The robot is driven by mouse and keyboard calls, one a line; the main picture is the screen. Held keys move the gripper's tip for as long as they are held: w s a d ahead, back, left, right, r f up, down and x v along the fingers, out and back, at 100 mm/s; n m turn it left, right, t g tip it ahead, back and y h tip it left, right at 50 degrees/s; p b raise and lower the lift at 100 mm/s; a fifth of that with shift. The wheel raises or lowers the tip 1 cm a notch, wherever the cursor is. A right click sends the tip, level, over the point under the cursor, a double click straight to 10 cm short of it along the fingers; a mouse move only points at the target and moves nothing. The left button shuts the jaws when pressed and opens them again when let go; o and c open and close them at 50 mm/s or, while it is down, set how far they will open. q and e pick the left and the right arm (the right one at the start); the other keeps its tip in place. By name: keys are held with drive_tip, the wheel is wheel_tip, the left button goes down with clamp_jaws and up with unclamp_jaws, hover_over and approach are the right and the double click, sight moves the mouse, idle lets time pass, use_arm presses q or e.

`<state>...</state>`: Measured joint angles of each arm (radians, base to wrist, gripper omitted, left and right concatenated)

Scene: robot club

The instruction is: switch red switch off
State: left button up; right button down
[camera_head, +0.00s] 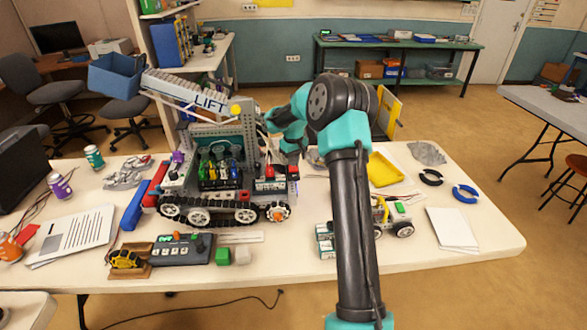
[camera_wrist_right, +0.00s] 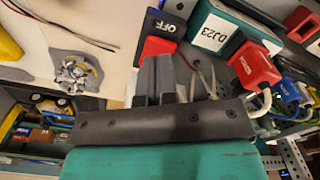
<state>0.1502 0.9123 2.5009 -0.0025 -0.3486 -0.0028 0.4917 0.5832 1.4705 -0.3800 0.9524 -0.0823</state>
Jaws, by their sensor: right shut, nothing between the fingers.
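The red switch (camera_wrist_right: 155,47) is on the tracked robot model (camera_head: 225,175), at its right end in the head view. In the right wrist view its black half bears the word OFF (camera_wrist_right: 168,27). My right gripper (camera_wrist_right: 161,65) is shut and empty, with its dark fingertips right at the red half of the switch. I cannot tell whether they touch it, and they hide part of it. In the head view my right gripper (camera_head: 291,160) points down at the model's right end. My left gripper is not in view.
A teal DJ23 pack (camera_wrist_right: 225,35) and a red plug (camera_wrist_right: 252,65) with wires sit close beside the switch. A LIFT arm (camera_head: 190,90) with a blue bin (camera_head: 116,75) rises over the model. A small wheeled car (camera_head: 395,222) stands beside my right arm.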

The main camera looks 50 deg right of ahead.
sight(293, 170)
drive_tip(key=shift+f, duration=1.3)
idle(1.0)
drive_tip(key=shift+r, duration=3.5)
